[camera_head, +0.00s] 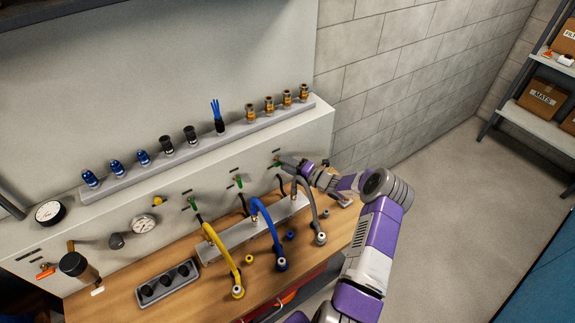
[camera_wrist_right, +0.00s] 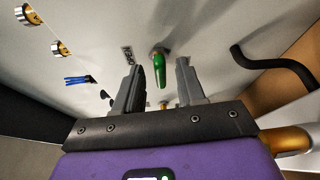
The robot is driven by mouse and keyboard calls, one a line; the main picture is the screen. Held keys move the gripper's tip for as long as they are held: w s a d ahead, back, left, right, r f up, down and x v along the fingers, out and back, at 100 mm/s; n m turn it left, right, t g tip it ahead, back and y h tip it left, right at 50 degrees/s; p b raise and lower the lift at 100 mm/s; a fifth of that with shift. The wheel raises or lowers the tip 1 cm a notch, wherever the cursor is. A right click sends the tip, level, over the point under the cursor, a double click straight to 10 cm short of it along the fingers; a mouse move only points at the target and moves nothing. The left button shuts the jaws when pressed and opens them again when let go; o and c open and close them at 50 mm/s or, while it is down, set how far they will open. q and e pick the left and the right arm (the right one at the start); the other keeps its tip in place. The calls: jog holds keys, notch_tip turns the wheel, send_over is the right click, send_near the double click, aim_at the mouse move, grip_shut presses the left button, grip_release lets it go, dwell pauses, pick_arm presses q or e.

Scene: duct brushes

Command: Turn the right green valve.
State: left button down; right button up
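The right green valve (camera_head: 277,164) is on the pale wall panel, the farthest right of three green valves. My right gripper (camera_head: 287,161) is right at it and hides part of it. In the right wrist view the green handle (camera_wrist_right: 163,74) shows between the two fingertips of my right gripper (camera_wrist_right: 158,70), with a gap on both sides. The fingers are open and hold nothing. I cannot tell whether the fingertips reach past the handle. My left gripper is not in view.
The other green valves, middle (camera_head: 238,181) and left (camera_head: 193,203), are on the same panel. Yellow (camera_head: 222,255), blue (camera_head: 268,228) and grey (camera_head: 313,207) hoses arch below. A ledge (camera_head: 205,150) with several fittings runs above. A black hose (camera_wrist_right: 270,65) is near the right finger.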

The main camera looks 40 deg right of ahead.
jog(key=v, duration=0.7)
jog(key=shift+s+b, duration=0.3)
jog(key=shift+b, duration=0.1)
jog(key=shift+d, duration=0.1)
